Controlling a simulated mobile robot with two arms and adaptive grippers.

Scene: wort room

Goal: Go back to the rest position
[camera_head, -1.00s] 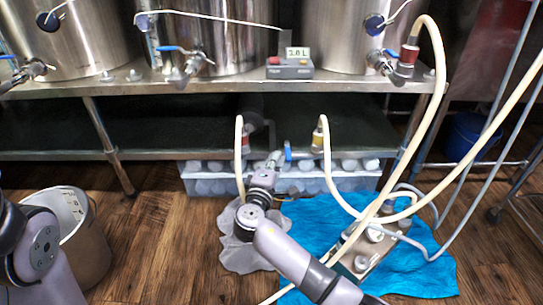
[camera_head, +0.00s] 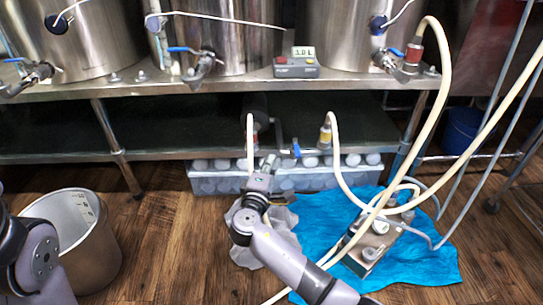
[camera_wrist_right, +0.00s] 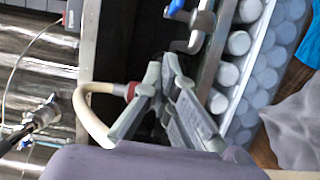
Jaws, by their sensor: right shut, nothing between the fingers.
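My right gripper (camera_head: 270,161) reaches up from the bottom of the head view, in front of a crate of bottles under the steel bench. In the right wrist view its two fingers (camera_wrist_right: 160,65) come together at the tips with nothing between them. A cream hose with a red fitting (camera_wrist_right: 133,90) shows beside the fingers there; I cannot tell whether they touch. My left arm shows only at the left edge of the head view, and its gripper is out of frame.
A steel bench (camera_head: 230,82) with tanks runs across the back. The bottle crate (camera_head: 225,183) stands below it. A pump (camera_head: 372,245) lies on a blue cloth (camera_head: 430,265), crossed by hoses. A bucket (camera_head: 95,250) stands left. The wooden floor between bucket and grey cloth is clear.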

